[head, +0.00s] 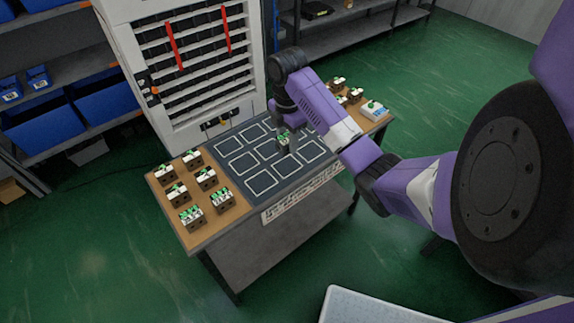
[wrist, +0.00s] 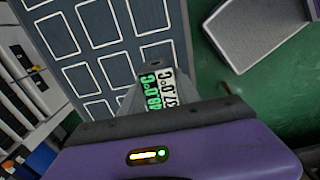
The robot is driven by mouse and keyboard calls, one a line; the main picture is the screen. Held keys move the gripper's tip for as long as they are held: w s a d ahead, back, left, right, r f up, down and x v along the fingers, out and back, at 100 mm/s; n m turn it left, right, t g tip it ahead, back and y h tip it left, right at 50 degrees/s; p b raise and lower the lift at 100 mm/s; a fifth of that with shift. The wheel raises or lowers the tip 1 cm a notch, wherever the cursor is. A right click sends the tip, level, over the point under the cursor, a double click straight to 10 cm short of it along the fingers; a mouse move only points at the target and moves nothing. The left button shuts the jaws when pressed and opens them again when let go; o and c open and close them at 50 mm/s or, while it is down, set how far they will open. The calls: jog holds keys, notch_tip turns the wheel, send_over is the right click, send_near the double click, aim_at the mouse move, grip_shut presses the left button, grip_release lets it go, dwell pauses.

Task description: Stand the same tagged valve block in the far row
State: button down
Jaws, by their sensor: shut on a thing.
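My gripper (head: 284,132) is over the dark mat (head: 233,147) with white outlined squares, and it is shut on a valve block (head: 283,139). In the wrist view the held valve block (wrist: 157,89) shows a green strip and a white strip with black temperature figures, reading about 49.0°C and 37.0°C. Part of the block is hidden by the fingers. In the head view it appears above the middle of the mat; whether it touches the mat I cannot tell. The squares I can see on the left and front of the mat are empty. My arm hides some squares at the right.
Several green-and-white valve blocks (head: 207,178) stand on the wooden left end of the table. More blocks (head: 339,83) and a white-and-blue box (head: 374,111) are on the right end. A white slatted cabinet (head: 190,70) stands close behind the table.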

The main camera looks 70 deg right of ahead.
aim_at(287, 166)
jog(key=shift+f, duration=3.9)
jog(key=shift+f, duration=0.1)
jog(key=c, duration=0.9)
grip_release()
jog(key=shift+f, duration=0.1)
